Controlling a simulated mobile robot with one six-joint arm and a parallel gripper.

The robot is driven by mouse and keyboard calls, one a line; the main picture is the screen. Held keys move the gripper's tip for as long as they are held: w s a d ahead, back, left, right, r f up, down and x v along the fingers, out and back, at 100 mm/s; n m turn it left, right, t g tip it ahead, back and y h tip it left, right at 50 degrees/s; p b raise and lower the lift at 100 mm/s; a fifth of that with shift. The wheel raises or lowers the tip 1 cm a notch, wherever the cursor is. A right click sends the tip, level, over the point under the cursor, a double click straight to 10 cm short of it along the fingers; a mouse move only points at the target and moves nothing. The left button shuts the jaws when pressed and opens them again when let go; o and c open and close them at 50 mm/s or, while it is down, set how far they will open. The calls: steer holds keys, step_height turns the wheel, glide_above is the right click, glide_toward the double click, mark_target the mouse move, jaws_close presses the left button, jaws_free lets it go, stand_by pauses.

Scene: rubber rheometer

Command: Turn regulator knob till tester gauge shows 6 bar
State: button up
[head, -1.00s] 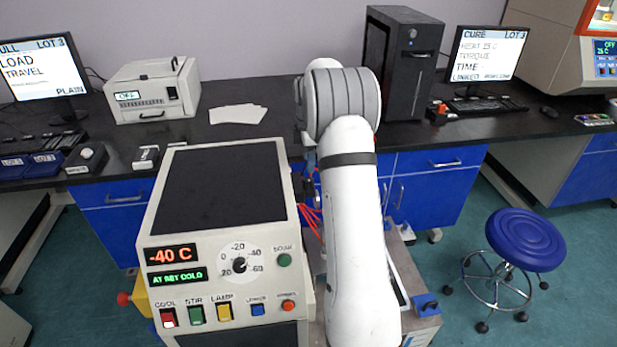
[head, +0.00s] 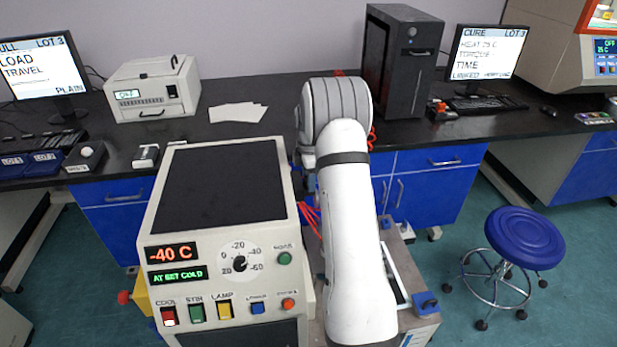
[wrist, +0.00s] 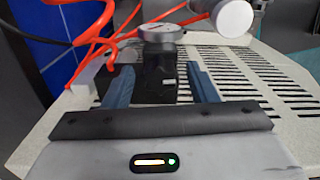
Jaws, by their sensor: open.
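In the wrist view my gripper (wrist: 160,85) is open, with its two blue-grey fingers apart. A black block (wrist: 155,85) shows between and beyond the fingers, and I see no grip on it. A round silver piece with a pale face (wrist: 160,33) sits at its far top; I cannot tell whether it is the gauge or the regulator knob. A pale round-ended cylinder (wrist: 234,17) is at the upper right, joined to a grey stem. No pressure reading is legible. In the head view my arm hides the gripper and the regulator.
Red-orange hoses (wrist: 95,35) loop at the upper left of the wrist view, close to the left finger. A slotted pale panel (wrist: 260,80) lies to the right. In the head view the cold tester (head: 217,235) shows -40 C, left of my arm. A blue stool (head: 524,238) stands right.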

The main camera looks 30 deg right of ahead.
steer(key=c, duration=1)
steer(key=shift+o, duration=0.2)
steer(key=shift+m, duration=0.5)
steer(key=o, duration=1)
steer(key=shift+c, duration=0.2)
steer(key=shift+r, duration=0.1)
step_height(320, 180, up, 8)
steer(key=shift+f, duration=0.15)
